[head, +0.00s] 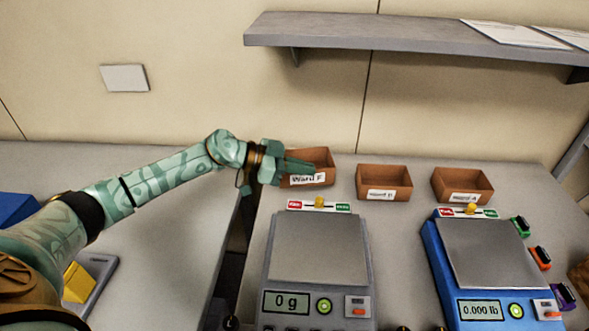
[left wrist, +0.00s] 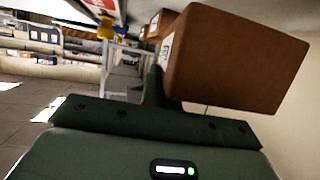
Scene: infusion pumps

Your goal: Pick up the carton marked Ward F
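The Ward F carton (head: 325,161) is a small brown open box with a white label on its front. It sits at the left end of a row of three, at the back of the counter. My left gripper (head: 297,167) is at its left side, with a finger reaching across its near upper part. In the left wrist view the brown carton (left wrist: 240,55) fills the upper right, right against a dark green finger (left wrist: 155,86). The gripper looks shut on the carton's wall; the other finger is hidden. The carton looks slightly tilted and higher than its neighbours. My right gripper is not in view.
Two more labelled brown cartons, middle (head: 384,182) and right (head: 462,184), stand to the right. A grey scale (head: 318,250) and a blue scale (head: 482,250) stand in front. A grey shelf (head: 400,35) overhangs the back.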

